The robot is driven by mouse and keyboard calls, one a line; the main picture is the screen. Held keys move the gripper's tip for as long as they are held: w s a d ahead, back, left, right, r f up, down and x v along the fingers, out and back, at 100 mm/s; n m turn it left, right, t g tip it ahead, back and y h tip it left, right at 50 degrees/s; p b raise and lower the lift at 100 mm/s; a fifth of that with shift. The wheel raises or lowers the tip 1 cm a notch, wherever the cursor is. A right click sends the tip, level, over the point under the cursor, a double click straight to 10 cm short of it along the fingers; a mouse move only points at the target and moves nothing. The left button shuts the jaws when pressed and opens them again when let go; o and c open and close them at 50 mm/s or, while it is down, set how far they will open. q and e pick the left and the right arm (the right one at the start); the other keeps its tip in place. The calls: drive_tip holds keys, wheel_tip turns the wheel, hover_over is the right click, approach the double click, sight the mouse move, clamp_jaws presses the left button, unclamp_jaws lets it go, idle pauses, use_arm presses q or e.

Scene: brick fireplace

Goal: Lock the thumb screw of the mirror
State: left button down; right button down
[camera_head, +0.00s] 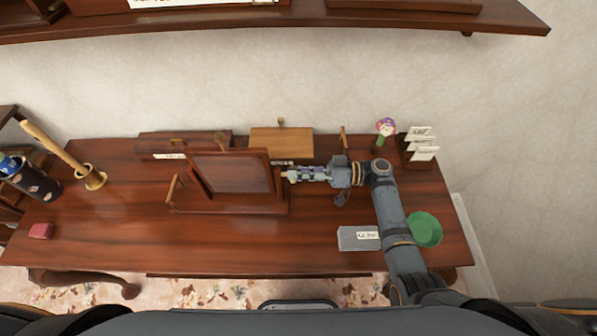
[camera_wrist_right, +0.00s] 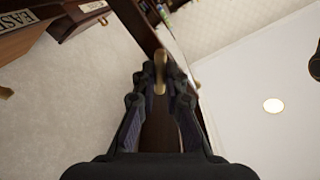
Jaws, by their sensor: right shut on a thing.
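The mirror (camera_head: 232,172) stands on the wooden table in a dark reddish-brown frame with a base. My right gripper (camera_head: 290,175) reaches in from the right to the mirror's right side. It is shut on the small brass thumb screw (camera_head: 284,175) there. In the right wrist view, the brass thumb screw (camera_wrist_right: 160,62) shows between the two dark fingertips (camera_wrist_right: 160,80), with a brown wooden part of the mirror behind it. The fingers partly hide the screw, and its turn angle is hard to tell. My left gripper is not in view.
A wooden box (camera_head: 281,143) and a long dark box (camera_head: 183,144) stand behind the mirror. A grey box (camera_head: 357,238) and a green bowl (camera_head: 425,230) lie near my right arm. A card holder (camera_head: 419,148) stands at the back right. The table's front left is mostly clear.

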drive_tip(key=shift+m, duration=0.3)
drive_tip(key=shift+w+f+m, duration=0.1)
drive_tip(key=shift+m, duration=5.1)
drive_tip(key=c, duration=1.4)
unclamp_jaws()
